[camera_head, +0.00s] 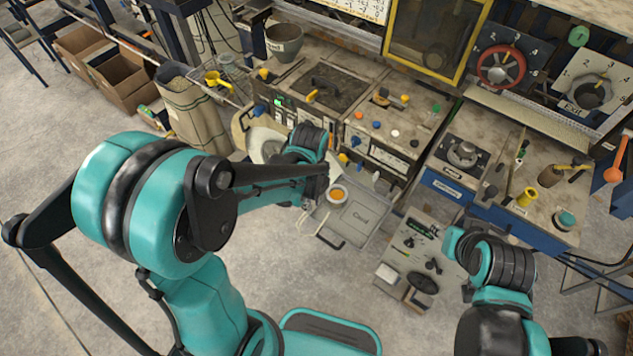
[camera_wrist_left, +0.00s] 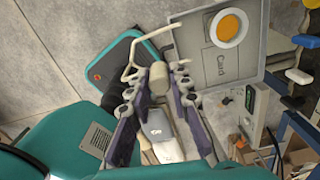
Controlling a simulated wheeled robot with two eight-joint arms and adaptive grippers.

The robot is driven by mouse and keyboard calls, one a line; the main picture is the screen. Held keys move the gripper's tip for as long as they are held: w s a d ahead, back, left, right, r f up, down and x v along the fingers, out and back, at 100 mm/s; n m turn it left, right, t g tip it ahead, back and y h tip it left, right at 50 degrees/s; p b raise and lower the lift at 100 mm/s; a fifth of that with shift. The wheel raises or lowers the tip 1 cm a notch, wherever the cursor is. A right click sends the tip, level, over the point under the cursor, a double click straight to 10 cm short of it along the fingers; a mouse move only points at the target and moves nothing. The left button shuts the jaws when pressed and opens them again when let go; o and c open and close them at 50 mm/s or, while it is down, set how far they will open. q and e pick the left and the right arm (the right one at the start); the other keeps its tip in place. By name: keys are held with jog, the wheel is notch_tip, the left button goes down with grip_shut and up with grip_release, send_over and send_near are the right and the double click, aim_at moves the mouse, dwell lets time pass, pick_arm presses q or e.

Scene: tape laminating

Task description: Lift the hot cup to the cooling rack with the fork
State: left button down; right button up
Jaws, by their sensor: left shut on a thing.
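The cup (camera_head: 337,194), pale-rimmed with orange contents, sits on the grey cooling rack marked "Cool" (camera_head: 360,215). In the left wrist view, the cup (camera_wrist_left: 228,28) is near the upper edge of the rack (camera_wrist_left: 245,65). My left gripper (camera_head: 312,197) is just left of the cup. In its wrist view, the purple fingers (camera_wrist_left: 158,95) are shut on the fork's cream handle. The bent, pale fork (camera_wrist_left: 132,52) extends to the left of the cup, with a visible gap between them.
A panel with a small display (camera_head: 418,230) stands right of the rack. Workbenches (camera_head: 390,120) with knobs and tools line the back. A tan bin (camera_head: 193,110) and cardboard boxes (camera_head: 120,85) stand at the left. Open floor lies in front.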

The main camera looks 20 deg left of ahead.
pick_arm(q)
jog(key=shift+d+m, duration=0.1)
jog(key=shift+m, duration=0.2)
jog(key=shift+w+f+b, duration=0.15)
jog(key=shift+f+b, duration=0.35)
jog(key=w+d+f+b, duration=0.1)
jog(key=w+d+b, duration=0.1)
jog(key=w, duration=0.4)
jog(key=w+d+f+b, duration=0.2)
jog(key=w, duration=0.4)
jog(key=shift+w+d+f, duration=0.15)
jog(key=shift+d+f, duration=0.1)
dwell(0.4)
dwell(0.4)
jog(key=shift+r, duration=0.1)
